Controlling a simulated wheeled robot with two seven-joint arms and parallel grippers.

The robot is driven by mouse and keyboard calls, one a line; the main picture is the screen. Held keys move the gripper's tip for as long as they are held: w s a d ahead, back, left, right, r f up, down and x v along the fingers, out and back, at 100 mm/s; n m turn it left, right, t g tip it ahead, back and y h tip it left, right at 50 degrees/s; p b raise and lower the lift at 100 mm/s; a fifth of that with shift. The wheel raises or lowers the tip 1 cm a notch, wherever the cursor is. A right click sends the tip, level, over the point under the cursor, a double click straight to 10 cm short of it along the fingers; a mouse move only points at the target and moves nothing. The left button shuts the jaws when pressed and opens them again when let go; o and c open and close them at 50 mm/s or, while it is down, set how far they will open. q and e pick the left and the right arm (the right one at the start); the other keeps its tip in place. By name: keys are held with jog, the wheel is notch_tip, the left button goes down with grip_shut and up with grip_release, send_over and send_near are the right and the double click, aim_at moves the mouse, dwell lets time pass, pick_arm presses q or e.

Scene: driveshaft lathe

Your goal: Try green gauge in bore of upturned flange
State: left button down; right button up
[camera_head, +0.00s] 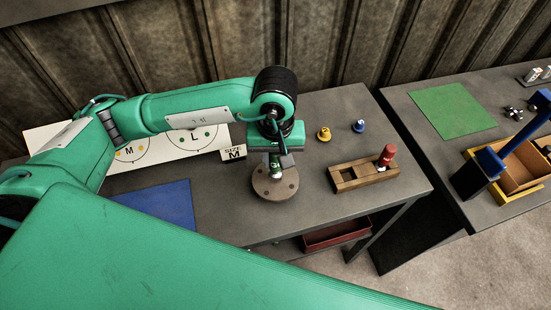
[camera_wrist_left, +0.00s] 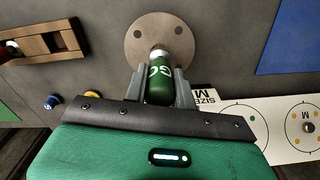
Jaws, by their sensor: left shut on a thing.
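The flange (camera_head: 262,191) is a round brown disc with several holes, lying flat on the dark table. It also shows at the top middle of the left wrist view (camera_wrist_left: 137,42). My left gripper (camera_head: 275,165) is above it, pointing down, with its fingers (camera_wrist_left: 160,88) shut on the green gauge (camera_wrist_left: 160,82). The gauge has white lettering and a pale metal end. Its end is over the flange's middle, where it hides the bore. I cannot tell whether the end is inside the bore or just above it. My right gripper is not in view.
A wooden block (camera_head: 348,184) with a red gauge (camera_head: 386,155) stands to the right. Small yellow (camera_head: 323,135) and blue (camera_head: 359,126) pieces lie behind. A second table stands right.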

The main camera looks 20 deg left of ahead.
pick_arm(q)
jog(key=shift+r, duration=1.7)
